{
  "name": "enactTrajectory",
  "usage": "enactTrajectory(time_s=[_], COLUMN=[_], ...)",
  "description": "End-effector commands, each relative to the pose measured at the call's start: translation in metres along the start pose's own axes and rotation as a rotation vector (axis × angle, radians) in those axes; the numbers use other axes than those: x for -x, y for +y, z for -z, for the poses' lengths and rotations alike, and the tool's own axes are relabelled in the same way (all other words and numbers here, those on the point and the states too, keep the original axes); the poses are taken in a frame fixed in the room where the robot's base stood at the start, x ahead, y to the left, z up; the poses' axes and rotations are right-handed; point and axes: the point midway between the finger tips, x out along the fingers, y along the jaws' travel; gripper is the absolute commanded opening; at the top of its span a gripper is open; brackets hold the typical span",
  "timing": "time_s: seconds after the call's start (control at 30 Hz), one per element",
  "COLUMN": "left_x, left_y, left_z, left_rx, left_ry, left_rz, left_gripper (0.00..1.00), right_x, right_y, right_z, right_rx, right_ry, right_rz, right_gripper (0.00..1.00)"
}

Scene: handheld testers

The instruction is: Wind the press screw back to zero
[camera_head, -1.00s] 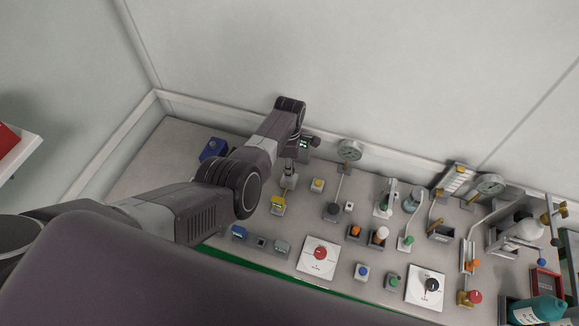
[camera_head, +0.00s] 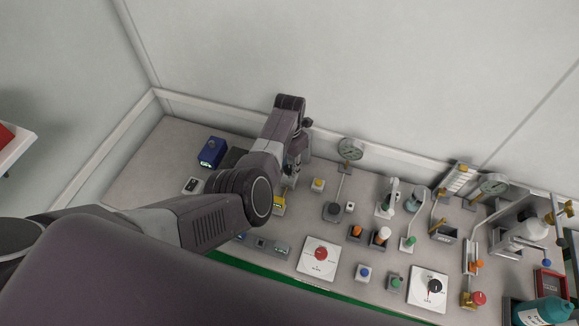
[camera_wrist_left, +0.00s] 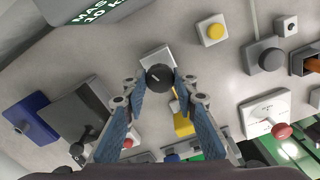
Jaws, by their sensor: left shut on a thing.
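The press screw's round black knob (camera_wrist_left: 160,76) shows in the left wrist view, above a pale mount. My left gripper (camera_wrist_left: 157,82) has its two blue-padded fingers on either side of this knob and is shut on it. In the head view my left gripper (camera_head: 290,168) points down at the press near the back of the bench, and my wrist hides much of the knob. The screw's scale or zero mark cannot be read. My right gripper is in neither view.
A blue box (camera_head: 212,152) stands left of my arm. A yellow-button box (camera_head: 318,185) and a dial gauge on a stand (camera_head: 350,149) stand to the right. A white plate with a red knob (camera_head: 320,254) lies in front. The bench's left end is mostly clear.

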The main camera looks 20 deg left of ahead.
Motion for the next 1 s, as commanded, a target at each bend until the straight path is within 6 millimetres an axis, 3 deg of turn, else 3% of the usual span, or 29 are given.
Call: enactTrajectory(time_s=[0.5,1.0], left_x=[-0.004,-0.004], left_y=[-0.002,-0.002], left_z=[0.003,0.004], left_rx=[0.326,0.383], left_ry=[0.007,0.010], left_rz=[0.002,0.003], left_gripper=[0.02,0.02], right_x=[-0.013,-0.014], right_y=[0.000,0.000], right_z=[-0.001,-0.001], right_rx=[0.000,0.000], right_ry=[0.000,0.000], right_rz=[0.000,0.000], right_gripper=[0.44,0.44])
